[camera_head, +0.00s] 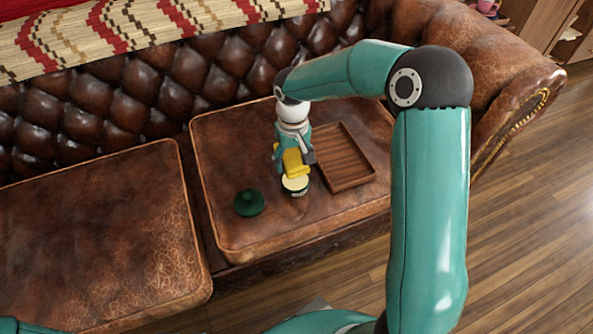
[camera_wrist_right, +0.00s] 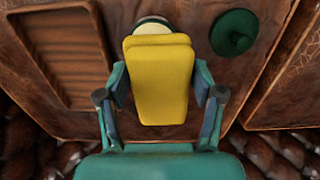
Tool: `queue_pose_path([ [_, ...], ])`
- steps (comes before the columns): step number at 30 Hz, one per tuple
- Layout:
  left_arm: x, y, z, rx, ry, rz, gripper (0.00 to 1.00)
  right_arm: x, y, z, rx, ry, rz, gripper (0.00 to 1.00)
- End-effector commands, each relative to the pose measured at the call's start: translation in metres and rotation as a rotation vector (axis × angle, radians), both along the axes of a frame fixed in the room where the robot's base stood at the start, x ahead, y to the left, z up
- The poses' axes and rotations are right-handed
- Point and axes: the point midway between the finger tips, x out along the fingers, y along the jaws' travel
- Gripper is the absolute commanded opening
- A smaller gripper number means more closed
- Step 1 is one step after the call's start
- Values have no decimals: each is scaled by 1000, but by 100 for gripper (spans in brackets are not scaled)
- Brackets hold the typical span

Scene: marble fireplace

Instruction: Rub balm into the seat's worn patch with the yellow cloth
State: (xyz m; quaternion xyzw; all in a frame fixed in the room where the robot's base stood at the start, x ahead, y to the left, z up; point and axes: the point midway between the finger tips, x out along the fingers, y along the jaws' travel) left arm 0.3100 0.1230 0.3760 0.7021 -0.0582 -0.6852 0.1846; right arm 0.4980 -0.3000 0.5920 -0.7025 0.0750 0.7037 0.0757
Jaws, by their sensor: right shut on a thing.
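My right gripper (camera_head: 294,158) is shut on the folded yellow cloth (camera_head: 295,165), over the right seat cushion. In the right wrist view the cloth (camera_wrist_right: 160,85) sits between the fingers (camera_wrist_right: 160,92). An open balm tin (camera_head: 296,186) with a pale top stands on that cushion just below the cloth; whether they touch I cannot tell. The cloth hides most of the tin (camera_wrist_right: 152,22) in the wrist view. A dark green lid (camera_head: 249,203) lies left of the tin. Pale crackled wear (camera_head: 165,255) shows on the left seat cushion (camera_head: 75,225). My left gripper is out of view.
A shallow brown wooden tray (camera_head: 345,180) lies empty on the right cushion, right of the tin. The tufted backrest (camera_head: 150,90) rises behind, with a patterned throw (camera_head: 130,30) on top. The left cushion is clear. A rolled sofa arm (camera_head: 515,75) stands at right.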

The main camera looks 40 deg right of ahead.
Motion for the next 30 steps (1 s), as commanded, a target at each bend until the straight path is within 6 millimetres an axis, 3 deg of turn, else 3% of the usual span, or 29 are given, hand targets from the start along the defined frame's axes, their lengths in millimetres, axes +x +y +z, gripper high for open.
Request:
queue_pose_path([
  [1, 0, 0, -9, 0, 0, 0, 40, -2, -6, -11, -1, 0, -14, 39],
  [4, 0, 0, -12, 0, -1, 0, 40, -4, -11, -16, -1, 0, -25, 39],
  [21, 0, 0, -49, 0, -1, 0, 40, -4, -11, -63, 0, 0, -25, 39],
  [30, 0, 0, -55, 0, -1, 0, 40, -4, -11, -71, 0, -1, -24, 39],
])
